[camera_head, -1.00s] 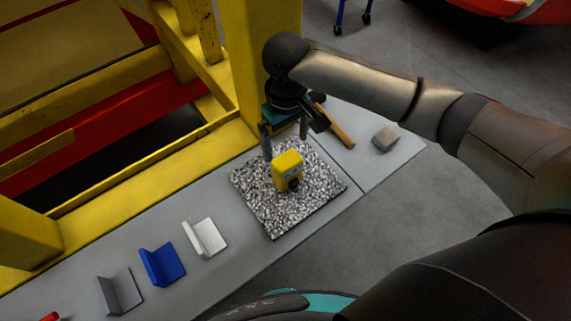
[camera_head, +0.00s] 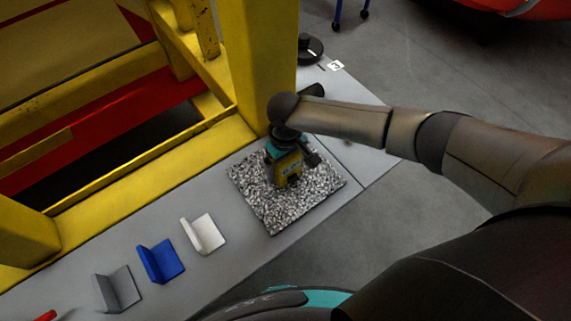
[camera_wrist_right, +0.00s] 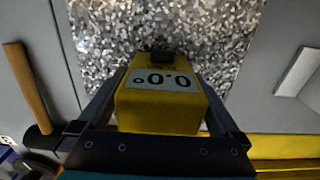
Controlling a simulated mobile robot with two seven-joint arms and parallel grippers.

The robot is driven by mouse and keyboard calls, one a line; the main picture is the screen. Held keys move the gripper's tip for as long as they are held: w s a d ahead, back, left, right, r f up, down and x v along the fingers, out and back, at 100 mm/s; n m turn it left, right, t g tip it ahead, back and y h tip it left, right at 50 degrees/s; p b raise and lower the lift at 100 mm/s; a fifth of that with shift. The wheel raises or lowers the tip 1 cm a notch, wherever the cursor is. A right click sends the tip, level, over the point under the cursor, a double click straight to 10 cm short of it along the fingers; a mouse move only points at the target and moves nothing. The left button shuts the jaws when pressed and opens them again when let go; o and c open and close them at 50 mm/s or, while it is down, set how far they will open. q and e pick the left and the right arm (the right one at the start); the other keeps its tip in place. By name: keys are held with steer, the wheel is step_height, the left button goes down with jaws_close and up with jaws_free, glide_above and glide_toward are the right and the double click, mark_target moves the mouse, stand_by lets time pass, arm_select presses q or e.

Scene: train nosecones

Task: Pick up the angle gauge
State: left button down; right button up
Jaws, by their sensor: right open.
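The angle gauge (camera_head: 288,168) is a small yellow box standing on a speckled grey mat (camera_head: 272,217). In the right wrist view the gauge (camera_wrist_right: 160,112) shows a display reading 0.0°. My right gripper (camera_head: 285,158) is right over the gauge in the head view and hides its upper part. In the right wrist view the open fingers (camera_wrist_right: 160,100) stand on either side of the gauge. I cannot tell whether either finger touches it. My left gripper is not in view.
White (camera_head: 203,234), blue (camera_head: 160,262) and grey (camera_head: 117,290) angle brackets stand left of the mat on the grey table. A wooden-handled tool (camera_wrist_right: 27,88) lies beside the mat. A yellow post (camera_head: 262,60) rises close behind my right gripper.

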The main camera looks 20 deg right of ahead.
steer(key=shift+f, duration=0.1)
steer(key=c, duration=1.4)
steer(key=shift+c, duration=0.9)
